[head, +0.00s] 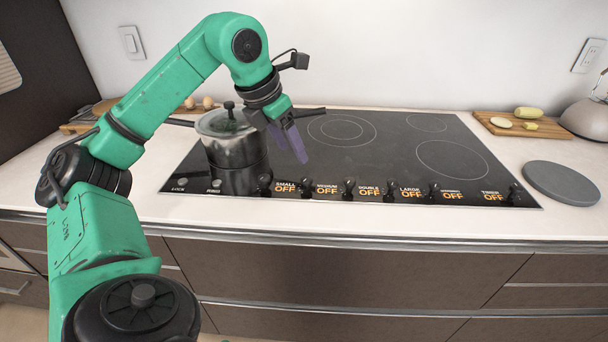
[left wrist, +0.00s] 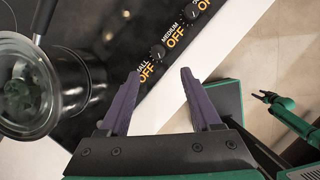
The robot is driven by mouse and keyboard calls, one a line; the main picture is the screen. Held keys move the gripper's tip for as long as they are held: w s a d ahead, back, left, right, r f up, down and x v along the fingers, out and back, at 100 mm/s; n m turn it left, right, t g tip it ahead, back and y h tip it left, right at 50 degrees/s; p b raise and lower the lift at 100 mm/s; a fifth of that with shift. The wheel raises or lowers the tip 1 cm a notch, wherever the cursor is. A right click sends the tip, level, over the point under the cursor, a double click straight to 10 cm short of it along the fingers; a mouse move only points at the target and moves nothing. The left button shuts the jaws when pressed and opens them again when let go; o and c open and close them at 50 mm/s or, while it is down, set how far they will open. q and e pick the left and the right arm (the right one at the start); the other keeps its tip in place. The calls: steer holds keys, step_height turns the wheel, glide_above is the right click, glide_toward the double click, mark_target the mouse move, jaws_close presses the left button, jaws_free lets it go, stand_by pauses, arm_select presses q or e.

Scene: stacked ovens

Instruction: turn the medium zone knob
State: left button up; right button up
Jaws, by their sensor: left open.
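The medium zone knob (head: 306,188) is a small black knob on the front edge of the cooktop, just left of the orange "MEDIUM OFF" label. It also shows in the left wrist view (left wrist: 158,52), beyond my fingertips. My left gripper (head: 290,150) is open and empty, with purple fingers pointing down above the cooktop, beside the pot and behind the knob row in the head view. In the left wrist view its fingertips (left wrist: 160,72) are apart, with nothing between them. My right gripper (left wrist: 274,98) appears small at the right of that view; its jaws are unclear.
A lidded steel pot (head: 237,155) stands on the cooktop (head: 385,155), close to my left gripper. Other knobs line the front edge on both sides. A grey round disc (head: 562,182) and a cutting board with food (head: 520,124) lie to the right.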

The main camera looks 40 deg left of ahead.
mark_target(306, 178)
arm_select(q)
steer(key=x, duration=0.9)
steer(key=shift+w+a+f+b, duration=0.1)
steer(key=shift+w+a+b, duration=0.05)
steer(key=shift+a+b, duration=0.15)
steer(key=shift+w+d+f, duration=0.1)
steer(key=shift+w+f, duration=0.15)
steer(key=shift+f, duration=0.3)
jaws_close()
